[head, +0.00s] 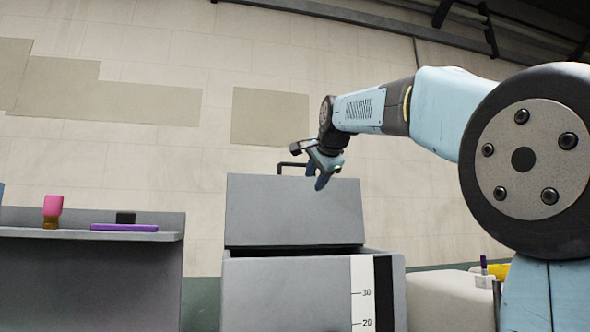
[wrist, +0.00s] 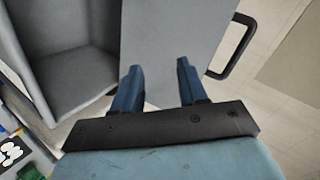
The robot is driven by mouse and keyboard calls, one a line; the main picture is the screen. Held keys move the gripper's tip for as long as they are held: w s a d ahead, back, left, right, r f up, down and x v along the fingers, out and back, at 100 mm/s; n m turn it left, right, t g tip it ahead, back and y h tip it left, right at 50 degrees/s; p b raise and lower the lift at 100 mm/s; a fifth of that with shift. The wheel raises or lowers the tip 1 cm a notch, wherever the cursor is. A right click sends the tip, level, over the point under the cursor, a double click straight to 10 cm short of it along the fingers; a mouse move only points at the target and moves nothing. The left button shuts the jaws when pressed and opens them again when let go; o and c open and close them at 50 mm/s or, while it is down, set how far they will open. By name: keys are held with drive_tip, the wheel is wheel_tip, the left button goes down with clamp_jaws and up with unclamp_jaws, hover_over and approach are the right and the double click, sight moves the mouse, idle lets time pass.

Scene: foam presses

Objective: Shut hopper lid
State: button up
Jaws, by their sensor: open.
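The grey hopper (head: 290,285) stands in the middle of the head view, with a black and white level scale on its front. Its grey lid (head: 293,210) stands raised at the back, and a dark gap shows between lid and bin. A black bar handle (head: 291,165) sits at the lid's top edge. In the wrist view the handle (wrist: 238,48) is at the upper right and the open hopper (wrist: 75,65) at the left. My gripper (head: 322,180) is open and empty. Its two blue fingers (wrist: 157,84) point towards the lid (wrist: 165,40); I cannot tell whether they touch it.
A grey shelf (head: 85,234) at the left holds a pink bottle (head: 52,210) and a purple flat item (head: 124,227). A pale block (head: 437,300) stands right of the hopper, with a yellow item (head: 498,271) near it. A tiled wall is behind.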

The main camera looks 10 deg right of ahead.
sight(299, 164)
drive_tip(key=w+r+m+t, duration=0.2)
drive_tip(key=w+r+m, duration=0.3)
drive_tip(key=w+r, duration=0.45)
drive_tip(key=x, duration=0.7)
drive_tip(key=r+x, duration=0.1)
drive_tip(key=x, duration=0.3)
drive_tip(key=shift+w+f, duration=0.15)
drive_tip(key=shift+w, duration=0.35)
clamp_jaws()
